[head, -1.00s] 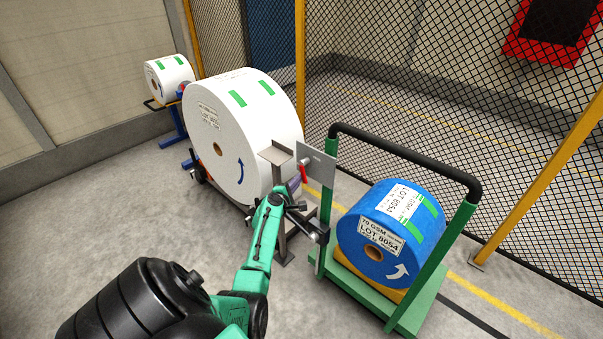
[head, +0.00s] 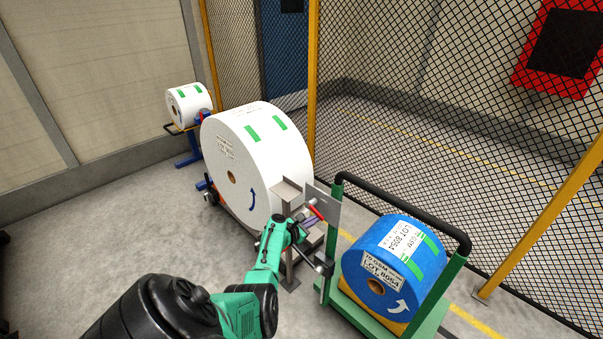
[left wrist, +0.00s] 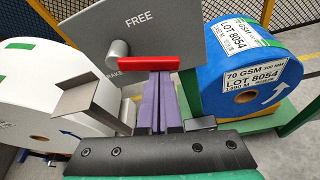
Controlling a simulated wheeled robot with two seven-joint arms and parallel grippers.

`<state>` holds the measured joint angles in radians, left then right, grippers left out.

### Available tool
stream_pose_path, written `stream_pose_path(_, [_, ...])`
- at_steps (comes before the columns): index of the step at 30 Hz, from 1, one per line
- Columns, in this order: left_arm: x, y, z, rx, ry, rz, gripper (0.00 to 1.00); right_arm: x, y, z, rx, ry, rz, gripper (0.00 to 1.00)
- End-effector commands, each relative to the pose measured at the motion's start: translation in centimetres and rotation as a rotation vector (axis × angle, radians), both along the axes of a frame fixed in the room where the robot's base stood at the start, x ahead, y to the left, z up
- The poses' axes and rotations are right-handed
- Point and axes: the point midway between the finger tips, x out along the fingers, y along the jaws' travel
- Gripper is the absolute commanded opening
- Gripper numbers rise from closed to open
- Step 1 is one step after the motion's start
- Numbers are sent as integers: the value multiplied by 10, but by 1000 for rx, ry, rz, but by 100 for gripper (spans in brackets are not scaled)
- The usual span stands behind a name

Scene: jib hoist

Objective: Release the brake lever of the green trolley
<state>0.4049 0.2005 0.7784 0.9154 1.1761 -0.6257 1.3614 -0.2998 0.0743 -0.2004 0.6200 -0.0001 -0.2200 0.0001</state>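The green trolley (head: 435,300) stands right of centre with a black-topped handle and carries a blue reel (head: 393,268). A grey plate (head: 326,200) stands at its left side. In the left wrist view the plate (left wrist: 150,22) reads FREE at the top, with a partly hidden BRAKE label lower left. The red brake lever (left wrist: 148,63) points right from a grey round pivot (left wrist: 118,52), about level in that view. My left gripper (left wrist: 159,78) has its purple fingers together just below the lever, seemingly touching its underside. The lever also shows in the head view (head: 317,212). My right gripper is out of view.
A large white reel (head: 240,155) stands left of the plate, beside a grey post (head: 287,195) close to my left gripper. A smaller white reel (head: 185,100) is farther back. A mesh fence (head: 450,110) runs behind the trolley. Open floor (head: 110,235) lies at left.

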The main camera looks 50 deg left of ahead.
Motion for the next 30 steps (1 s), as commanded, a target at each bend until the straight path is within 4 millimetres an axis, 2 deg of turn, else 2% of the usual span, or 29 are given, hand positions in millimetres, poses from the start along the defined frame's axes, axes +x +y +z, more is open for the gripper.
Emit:
stream_pose_path(1, [1, 0, 7, -38, -3, 1, 0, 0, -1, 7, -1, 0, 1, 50])
stream_pose_path(7, [1, -2, 12, -176, -6, 0, 0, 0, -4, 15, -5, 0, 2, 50])
stream_pose_path(30, [1, -3, 16, -172, -6, 1, 0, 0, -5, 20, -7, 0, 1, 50])
